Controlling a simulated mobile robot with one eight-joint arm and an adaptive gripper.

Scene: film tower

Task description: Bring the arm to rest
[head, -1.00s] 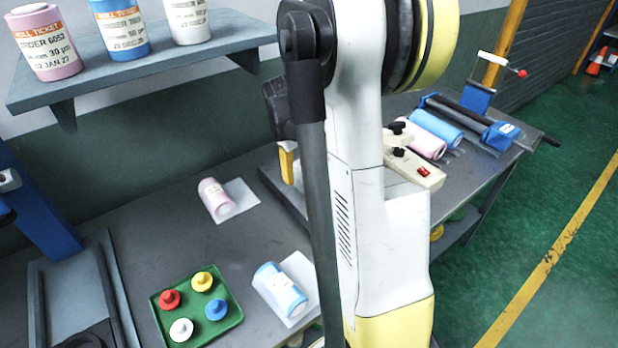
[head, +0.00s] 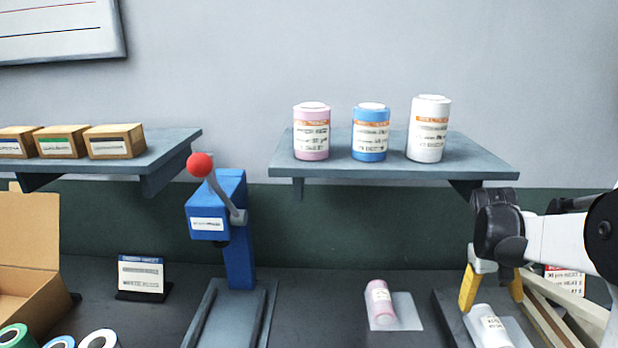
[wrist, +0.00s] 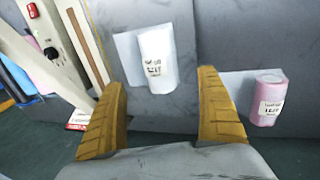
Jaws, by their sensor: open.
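My gripper (head: 490,286) is at the right of the head view, with its yellow fingers pointing down. In the wrist view its two ridged fingers (wrist: 162,118) are spread apart with nothing between the tips. A white labelled roll (wrist: 157,56) lies on a pale sheet beyond the fingers; in the head view the white roll (head: 490,326) shows below them, apparently apart from them. A pink roll (head: 380,304) lies on its own sheet to the left of my gripper. It also shows in the wrist view (wrist: 267,98), right of the fingers.
A shelf (head: 390,172) carries pink, blue and white rolls above the bench. A blue press (head: 225,215) with a red-knobbed lever stands left of centre. An open cardboard box (head: 30,260) is at far left. Beige rails (head: 560,310) lie close right of my gripper.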

